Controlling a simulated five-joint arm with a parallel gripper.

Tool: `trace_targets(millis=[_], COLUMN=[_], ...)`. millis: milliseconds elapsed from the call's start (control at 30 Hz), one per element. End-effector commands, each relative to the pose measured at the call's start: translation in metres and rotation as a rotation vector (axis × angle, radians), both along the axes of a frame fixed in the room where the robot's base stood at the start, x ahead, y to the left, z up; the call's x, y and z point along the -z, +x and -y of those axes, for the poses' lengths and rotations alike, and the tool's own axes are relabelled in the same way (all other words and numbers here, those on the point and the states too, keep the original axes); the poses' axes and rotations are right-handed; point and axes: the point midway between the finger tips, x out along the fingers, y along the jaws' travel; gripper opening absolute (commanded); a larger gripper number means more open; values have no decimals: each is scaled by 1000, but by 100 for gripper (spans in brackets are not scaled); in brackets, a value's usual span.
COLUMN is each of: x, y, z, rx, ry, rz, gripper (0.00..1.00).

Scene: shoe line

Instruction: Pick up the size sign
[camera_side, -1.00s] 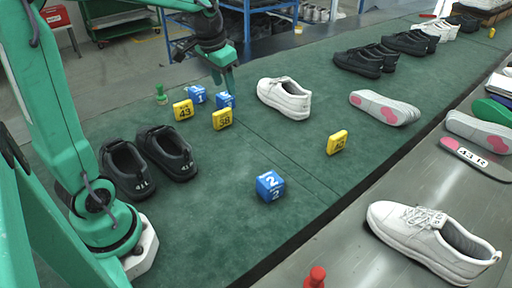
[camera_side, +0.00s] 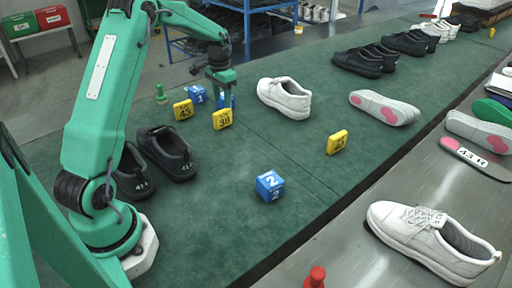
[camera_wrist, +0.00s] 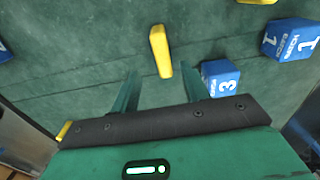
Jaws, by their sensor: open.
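Yellow size signs stand on the green mat in the side view: one marked 38 (camera_side: 222,119), one marked 43 (camera_side: 183,110) and one further right (camera_side: 337,142) whose number is hard to read. My gripper (camera_side: 222,94) is open and low, just behind the 38 sign, beside a mostly hidden blue cube (camera_side: 233,101). In the wrist view a yellow sign (camera_wrist: 160,50) lies just ahead of my open fingers (camera_wrist: 157,72), near the middle of the gap. The blue cube marked 3 (camera_wrist: 220,78) is close to the right finger. Nothing is held.
A blue cube marked 1 (camera_side: 197,94) and a green peg-like piece (camera_side: 160,93) stand behind the signs. A white shoe (camera_side: 284,98) is to the right, black shoes (camera_side: 165,152) to the left. A blue cube marked 2 (camera_side: 270,185) stands in front, with clear mat around it.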

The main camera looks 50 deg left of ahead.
Motion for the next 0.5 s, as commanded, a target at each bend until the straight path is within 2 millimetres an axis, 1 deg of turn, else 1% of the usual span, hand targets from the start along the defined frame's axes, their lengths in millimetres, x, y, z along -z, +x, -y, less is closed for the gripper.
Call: trace_targets(millis=[100, 333, 500], x=[6, 9, 23], y=[1, 1, 0], z=[-5, -5, -5], rx=[-1, -1, -1], ry=[-3, -4, -4], rz=[-6, -7, -8], gripper=[45, 45, 45])
